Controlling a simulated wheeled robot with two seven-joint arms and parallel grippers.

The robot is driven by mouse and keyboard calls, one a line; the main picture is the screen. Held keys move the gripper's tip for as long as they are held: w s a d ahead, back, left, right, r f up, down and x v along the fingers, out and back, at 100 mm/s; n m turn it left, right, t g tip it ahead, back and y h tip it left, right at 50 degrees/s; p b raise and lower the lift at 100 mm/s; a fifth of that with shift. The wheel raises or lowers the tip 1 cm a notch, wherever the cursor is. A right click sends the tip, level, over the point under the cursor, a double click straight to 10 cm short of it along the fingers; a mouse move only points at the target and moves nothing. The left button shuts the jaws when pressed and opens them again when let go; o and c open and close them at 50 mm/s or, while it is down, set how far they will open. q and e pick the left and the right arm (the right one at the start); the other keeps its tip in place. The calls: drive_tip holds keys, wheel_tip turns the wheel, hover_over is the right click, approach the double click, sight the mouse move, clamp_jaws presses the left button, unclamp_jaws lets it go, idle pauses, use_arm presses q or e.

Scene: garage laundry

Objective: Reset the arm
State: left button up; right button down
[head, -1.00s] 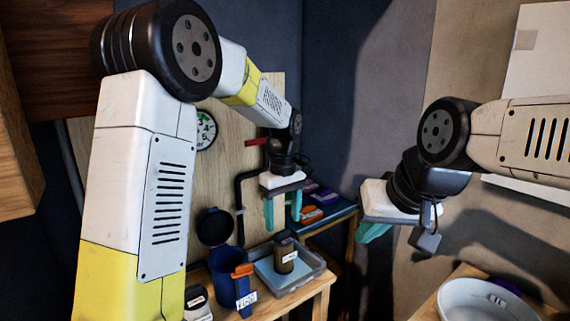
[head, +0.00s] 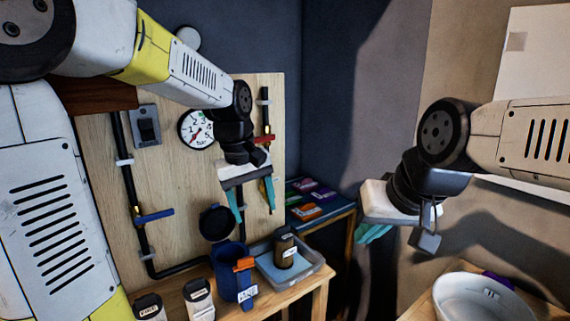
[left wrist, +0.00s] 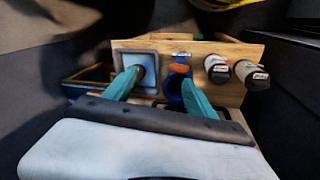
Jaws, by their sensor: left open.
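My left gripper (head: 252,205) is open and empty in the head view. Its teal fingers point down, in front of the wooden board and above the bench. In the left wrist view its two teal fingers (left wrist: 160,88) stand wide apart with nothing between them. My right gripper (head: 372,234) hangs at the right of the head view, over the area left of the white basin. Its teal fingers overlap from this angle, so the gap between them is hidden.
On the bench stand a blue container (head: 228,272) with an orange clip, a clear tray (head: 310,272) holding a dark bottle (head: 285,250), and white jars (head: 199,297). A gauge (head: 196,129) and pipes are on the board (head: 170,190). A white basin (head: 470,300) is at lower right.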

use_arm(q)
drive_tip(key=s+a+r+m+t, duration=0.1)
drive_tip(key=s+a+m+t, duration=0.1)
drive_tip(key=s, duration=0.5)
drive_tip(key=s+a+r+m+t, duration=0.2)
drive_tip(key=s+a, duration=0.3)
drive_tip(key=s, duration=0.2)
drive_tip(key=shift+m+h, duration=0.3)
drive_tip(key=shift+m, duration=0.1)
